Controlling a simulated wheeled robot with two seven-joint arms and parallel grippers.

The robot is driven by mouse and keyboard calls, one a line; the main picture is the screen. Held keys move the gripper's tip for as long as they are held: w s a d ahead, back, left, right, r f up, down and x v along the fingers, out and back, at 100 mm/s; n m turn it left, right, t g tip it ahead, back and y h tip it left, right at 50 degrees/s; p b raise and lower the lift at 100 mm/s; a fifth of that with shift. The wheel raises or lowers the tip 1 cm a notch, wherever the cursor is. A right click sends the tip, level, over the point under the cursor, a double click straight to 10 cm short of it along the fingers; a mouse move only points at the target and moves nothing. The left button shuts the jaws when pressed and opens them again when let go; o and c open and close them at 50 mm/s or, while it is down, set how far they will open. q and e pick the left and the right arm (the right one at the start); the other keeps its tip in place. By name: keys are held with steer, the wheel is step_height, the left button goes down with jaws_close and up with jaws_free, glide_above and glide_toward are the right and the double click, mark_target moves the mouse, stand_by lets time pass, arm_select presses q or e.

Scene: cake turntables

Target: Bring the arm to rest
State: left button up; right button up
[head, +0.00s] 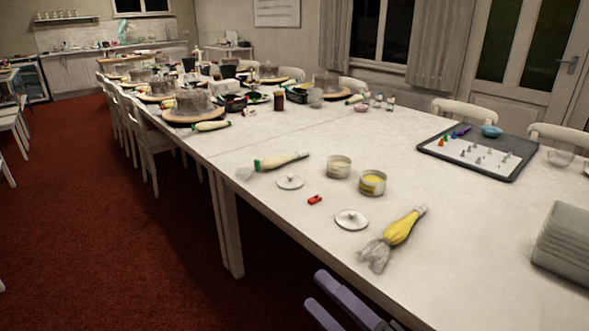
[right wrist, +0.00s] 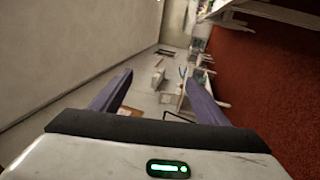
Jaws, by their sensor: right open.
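My right gripper (head: 316,288) shows at the bottom of the head view, beside the near edge of the long white table (head: 480,240). Its two purple fingers are spread apart. In the right wrist view the gripper (right wrist: 159,78) is open with nothing between its fingers. Most of the right arm is out of frame. My left gripper is in neither view.
Nearest on the table are a yellow piping bag (head: 402,228), a white-and-green piping bag (head: 280,161), two round tins (head: 372,183), lids (head: 351,219) and a red piece (head: 315,199). A dark tray (head: 512,171) and grey stack (head: 566,240) stand right. Red carpet (head: 130,250) lies left.

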steer(key=s+d+f+m+g+h, duration=0.1)
steer(key=s+d+f+m+h, duration=0.3)
steer(key=f+m, duration=0.5)
steer(key=s+d+f+m+h, duration=0.1)
steer(key=d+f+m+h, duration=0.45)
steer(key=f+m, duration=0.3)
steer(key=s+d+f+m+g+h, duration=0.1)
steer(key=s+f+m+g, duration=0.4)
steer(key=s+f, duration=0.5)
steer(key=s+m+h, duration=0.1)
steer(key=s+m, duration=0.1)
steer(key=shift+s+d+f+m, duration=0.2)
steer(key=shift+s+f+m, duration=0.15)
steer(key=shift+s+f, duration=0.05)
